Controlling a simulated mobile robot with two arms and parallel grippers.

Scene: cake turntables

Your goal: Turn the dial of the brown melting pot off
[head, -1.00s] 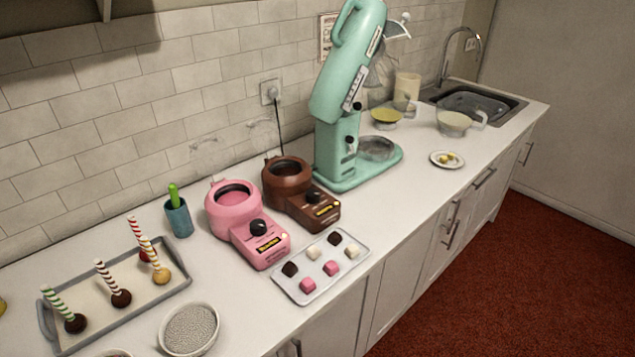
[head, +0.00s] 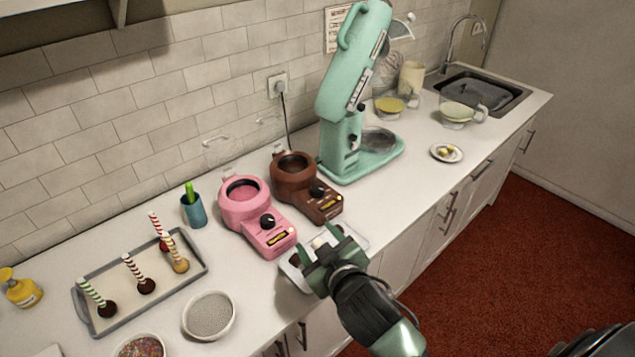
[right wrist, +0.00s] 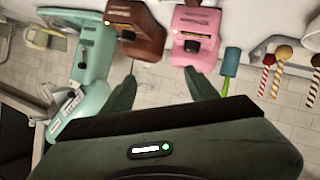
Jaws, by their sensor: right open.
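The brown melting pot (head: 294,174) stands on the counter between the pink pot and the mint mixer. Its dark dial (head: 316,192) is on the front box, beside a lit yellowish display. The brown pot also shows upside down in the right wrist view (right wrist: 148,36). My right gripper (head: 322,241) is open and empty, above the tray of chocolates, in front of the brown pot and apart from it. Its two fingers (right wrist: 160,77) show in the right wrist view, with counter and wall tiles beyond. My left gripper is not in view.
The pink melting pot (head: 243,196) with its own dial (head: 267,221) stands close on the left. The mint stand mixer (head: 347,110) rises on the right. The chocolate tray (head: 290,272) lies partly hidden under my right gripper. A cake-pop tray (head: 82,290) is at left.

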